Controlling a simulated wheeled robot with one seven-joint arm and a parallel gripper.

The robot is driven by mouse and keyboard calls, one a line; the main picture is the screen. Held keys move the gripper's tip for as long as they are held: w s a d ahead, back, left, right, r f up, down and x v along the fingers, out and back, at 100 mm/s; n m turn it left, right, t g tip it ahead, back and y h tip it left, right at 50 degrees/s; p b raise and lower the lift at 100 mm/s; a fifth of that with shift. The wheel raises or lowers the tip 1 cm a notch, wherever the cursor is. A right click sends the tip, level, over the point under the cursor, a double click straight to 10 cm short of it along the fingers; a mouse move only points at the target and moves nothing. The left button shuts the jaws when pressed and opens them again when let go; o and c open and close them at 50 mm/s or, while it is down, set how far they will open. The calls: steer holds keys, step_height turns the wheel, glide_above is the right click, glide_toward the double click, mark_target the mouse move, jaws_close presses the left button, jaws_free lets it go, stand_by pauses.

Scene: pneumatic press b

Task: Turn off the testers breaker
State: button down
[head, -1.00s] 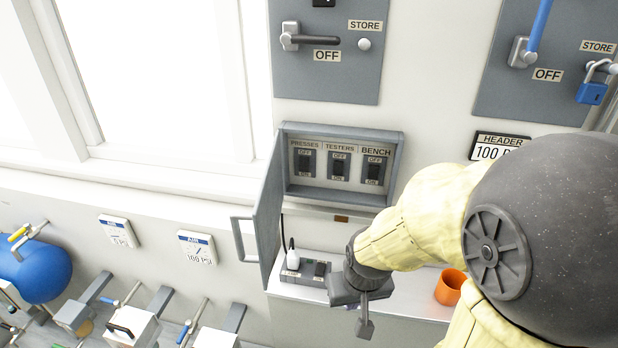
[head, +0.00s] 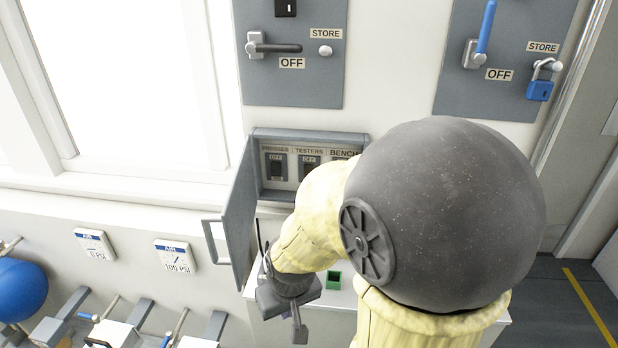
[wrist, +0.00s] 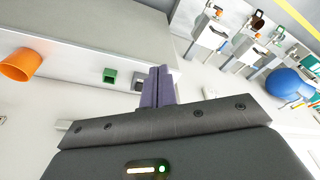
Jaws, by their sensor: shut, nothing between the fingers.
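The breaker box (head: 258,165) is on the wall with its grey door (head: 238,215) swung open to the left. The testers breaker (head: 310,163) is the middle switch under the TESTERS label. My arm covers its lower part, so I cannot tell its position. The presses breaker (head: 275,166) is to its left; the bench breaker is mostly hidden. My gripper (head: 299,328) is below the box, in front of the counter, apart from the breakers. In the wrist view its fingers (wrist: 157,86) are shut and empty.
A green container (head: 333,280) stands on the counter beside my arm. An orange cup (wrist: 20,65) shows in the wrist view. The open door's handle (head: 213,242) sticks out left of my gripper. Lever panels (head: 292,80) hang above the box.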

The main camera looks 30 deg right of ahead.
steer(key=shift+w, duration=0.1)
steer(key=w+d+r+n+t+p, duration=0.1)
steer(key=w+d+n+t+p, duration=0.65)
steer(key=w+d+n, duration=0.65)
steer(key=d+r+n+t+y+p, duration=0.3)
steer(key=d+r+n+t+p, duration=0.1)
steer(key=r+n+t, duration=0.3)
steer(key=shift+s+d+r+t+y, duration=0.15)
steer(key=shift+s+d+t+y, duration=0.25)
steer(key=shift+t, duration=0.35)
